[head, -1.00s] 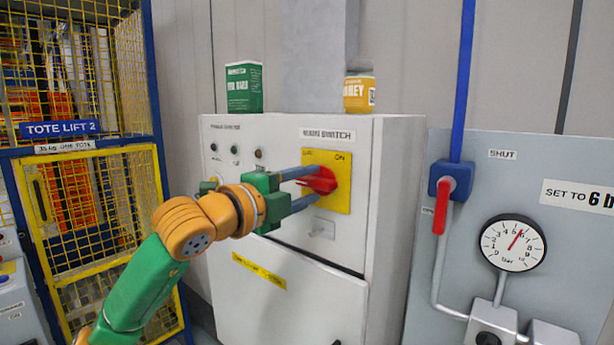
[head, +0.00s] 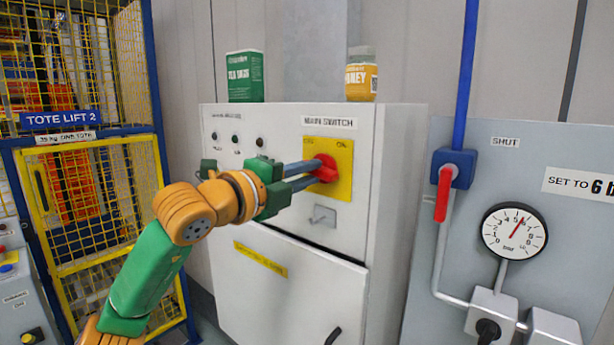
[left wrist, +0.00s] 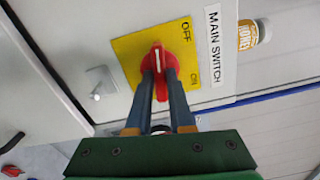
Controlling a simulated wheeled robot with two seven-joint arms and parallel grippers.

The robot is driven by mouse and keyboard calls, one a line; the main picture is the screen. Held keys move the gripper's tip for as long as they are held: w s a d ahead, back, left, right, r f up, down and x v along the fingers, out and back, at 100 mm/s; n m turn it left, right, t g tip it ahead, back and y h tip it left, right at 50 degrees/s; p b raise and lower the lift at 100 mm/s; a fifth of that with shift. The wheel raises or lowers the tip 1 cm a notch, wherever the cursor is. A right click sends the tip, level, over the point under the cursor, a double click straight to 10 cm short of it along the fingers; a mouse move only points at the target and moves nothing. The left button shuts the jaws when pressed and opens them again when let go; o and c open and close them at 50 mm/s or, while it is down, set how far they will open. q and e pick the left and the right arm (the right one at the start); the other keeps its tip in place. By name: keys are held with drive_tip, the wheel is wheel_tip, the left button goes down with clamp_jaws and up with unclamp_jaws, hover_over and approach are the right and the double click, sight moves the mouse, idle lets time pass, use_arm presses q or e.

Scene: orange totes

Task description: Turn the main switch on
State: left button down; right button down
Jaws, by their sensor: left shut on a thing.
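The main switch is a red knob (head: 328,174) on a yellow plate (head: 342,152) marked OFF and ON, on the front of a white cabinet. My left gripper (head: 318,175) is shut on the knob, one finger on each side. In the left wrist view the red knob (left wrist: 160,62) sits between the two blue-grey fingers, and a white line shows on its face. The line lies along the knob, toward the OFF side of the yellow plate (left wrist: 130,48). The fingers hide part of the knob. My right gripper is not in view.
A green carton (head: 244,78) and a honey jar (head: 361,78) stand on the cabinet (head: 392,190). A grey latch (head: 322,215) juts out below the switch. A red valve lever (head: 443,195) and pressure gauge (head: 514,230) are at right. A yellow-blue tote lift cage (head: 165,215) stands at left.

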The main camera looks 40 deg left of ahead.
use_arm(q)
drive_tip(key=m, duration=0.3)
drive_tip(key=shift+m+b, duration=0.3)
drive_tip(key=shift+m, duration=6.3)
drive_tip(key=c, duration=0.8)
unclamp_jaws()
